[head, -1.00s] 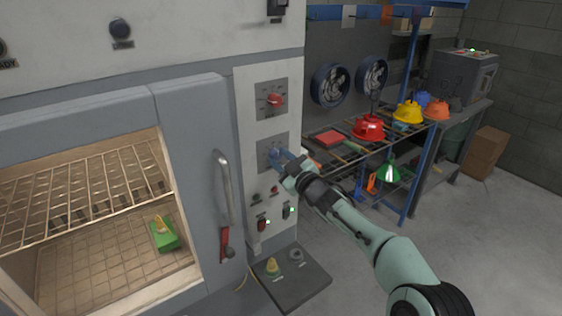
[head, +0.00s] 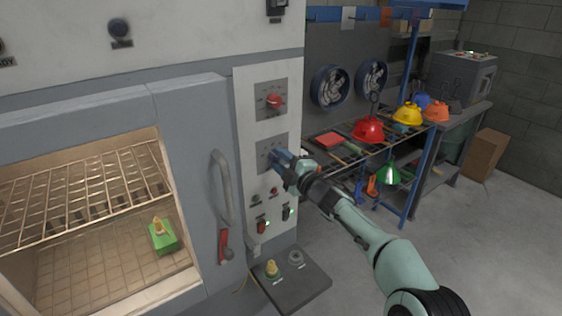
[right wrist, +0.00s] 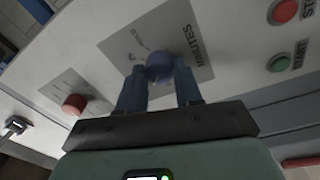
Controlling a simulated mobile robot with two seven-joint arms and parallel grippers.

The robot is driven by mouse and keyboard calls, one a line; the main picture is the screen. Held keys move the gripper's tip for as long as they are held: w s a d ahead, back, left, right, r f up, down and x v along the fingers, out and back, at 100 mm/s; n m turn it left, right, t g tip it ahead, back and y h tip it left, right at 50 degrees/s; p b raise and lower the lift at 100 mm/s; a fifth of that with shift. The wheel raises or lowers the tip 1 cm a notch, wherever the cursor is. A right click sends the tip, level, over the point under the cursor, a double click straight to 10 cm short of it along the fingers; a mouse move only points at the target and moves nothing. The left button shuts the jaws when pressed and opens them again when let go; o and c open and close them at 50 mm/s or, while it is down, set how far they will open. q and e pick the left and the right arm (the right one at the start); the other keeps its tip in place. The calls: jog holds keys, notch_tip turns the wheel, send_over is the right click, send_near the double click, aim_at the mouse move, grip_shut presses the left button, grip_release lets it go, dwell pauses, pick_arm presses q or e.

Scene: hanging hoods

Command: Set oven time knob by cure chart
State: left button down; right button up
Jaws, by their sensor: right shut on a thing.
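The oven time knob (right wrist: 160,66) is blue and sits on a grey dial plate marked MINUTES (right wrist: 192,45) in the right wrist view. My right gripper (right wrist: 162,78) is shut on this knob, one finger on each side. In the head view my right gripper (head: 276,157) reaches the lower dial plate (head: 265,148) on the oven's control panel and hides most of the knob. The knob's exact setting cannot be read. A red knob (head: 274,102) sits on the upper dial plate. No cure chart can be made out. My left gripper is not in view.
The open oven chamber (head: 120,165) holds a wire rack and a green block (head: 162,238). The oven handle (head: 221,185) stands left of the panel. Switches (head: 262,227) and a dark shelf (head: 312,287) lie below. A rack with coloured hoods (head: 368,130) stands right.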

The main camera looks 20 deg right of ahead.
dwell(0.5)
jog(key=o, duration=1)
jog(key=shift+o, duration=0.2)
jog(key=shift+s+d+b, duration=0.3)
jog(key=shift+s+b, duration=0.05)
jog(key=shift+s, duration=0.1)
jog(key=b+v, duration=0.3)
jog(key=v, duration=0.9)
jog(key=shift+s+f, duration=0.1)
